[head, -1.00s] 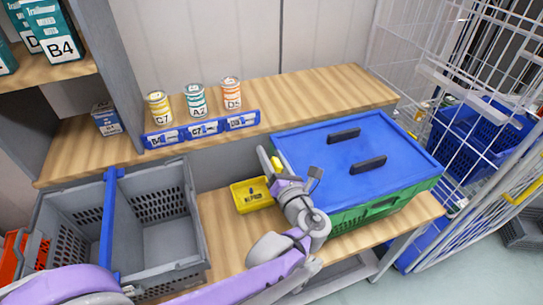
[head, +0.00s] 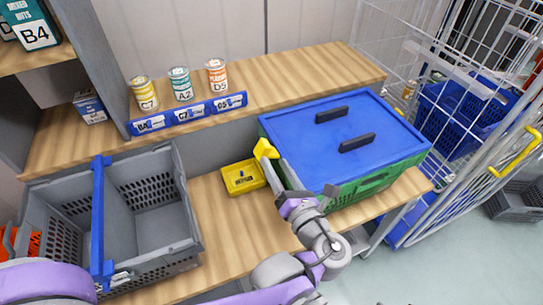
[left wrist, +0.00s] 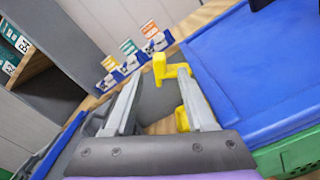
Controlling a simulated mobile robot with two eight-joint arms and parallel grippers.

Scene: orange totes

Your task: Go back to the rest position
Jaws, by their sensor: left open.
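In the left wrist view both grey fingers of the gripper (left wrist: 168,95) are spread, and I see nothing held. The yellow tray (head: 236,188) sits on the lower wooden shelf. The blue lid (head: 300,165) with two black handles covers the green tote (head: 372,187). My right gripper is not in view.
A grey crate (head: 185,225) with a blue bar (head: 98,220) stands at left. Cans C7 (head: 144,94), A2 (head: 180,84) and D5 (head: 216,77) stand on the upper shelf (head: 290,84) behind blue labels. A wire cage (head: 455,70) stands at right. Wooden surface beside the yellow tray is clear.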

